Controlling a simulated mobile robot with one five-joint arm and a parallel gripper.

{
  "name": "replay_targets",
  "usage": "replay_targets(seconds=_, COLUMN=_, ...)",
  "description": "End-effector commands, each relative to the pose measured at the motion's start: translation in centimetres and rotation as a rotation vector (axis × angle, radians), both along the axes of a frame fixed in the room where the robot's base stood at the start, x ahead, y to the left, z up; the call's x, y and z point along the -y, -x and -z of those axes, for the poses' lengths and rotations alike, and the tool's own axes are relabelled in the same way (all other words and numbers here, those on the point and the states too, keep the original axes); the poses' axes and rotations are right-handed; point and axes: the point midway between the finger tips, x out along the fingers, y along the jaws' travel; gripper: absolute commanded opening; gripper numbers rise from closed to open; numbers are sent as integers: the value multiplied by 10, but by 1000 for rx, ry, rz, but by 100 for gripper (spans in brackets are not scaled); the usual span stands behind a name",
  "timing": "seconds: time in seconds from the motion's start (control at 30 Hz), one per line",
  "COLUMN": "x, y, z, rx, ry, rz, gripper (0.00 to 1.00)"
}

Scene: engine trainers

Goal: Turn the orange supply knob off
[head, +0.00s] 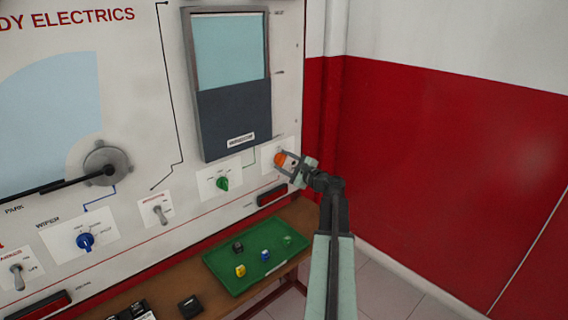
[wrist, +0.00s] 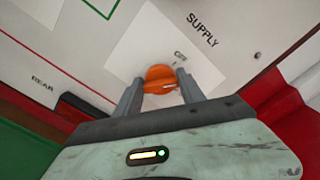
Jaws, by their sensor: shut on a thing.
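The orange supply knob (head: 280,159) sits on a white label plate at the right end of the upright panel. In the wrist view the orange knob (wrist: 160,77) lies between the two grey fingers, under the printed words "SUPPLY" and "OFF". My gripper (head: 288,162) reaches the panel from the right and is shut on the knob; in the wrist view the gripper (wrist: 158,85) has a finger on each side of it. The knob's pointer mark is hard to make out.
A green knob (head: 222,183) is left of the orange one, below a window display (head: 229,80). A blue knob (head: 86,241) and toggle switches (head: 160,213) are further left. A green tray (head: 234,277) with small blocks lies on the shelf below. A red and white wall (head: 440,150) stands at right.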

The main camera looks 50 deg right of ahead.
Motion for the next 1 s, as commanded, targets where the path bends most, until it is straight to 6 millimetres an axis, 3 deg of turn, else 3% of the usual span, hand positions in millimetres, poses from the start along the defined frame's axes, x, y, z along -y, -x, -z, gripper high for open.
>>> replay_targets(seconds=0.5, x=0, y=-1, z=0, rx=-26, ry=442, rz=2, gripper=6)
replay_targets(seconds=1.0, x=0, y=-1, z=1, rx=-40, ry=639, rz=3, gripper=6)
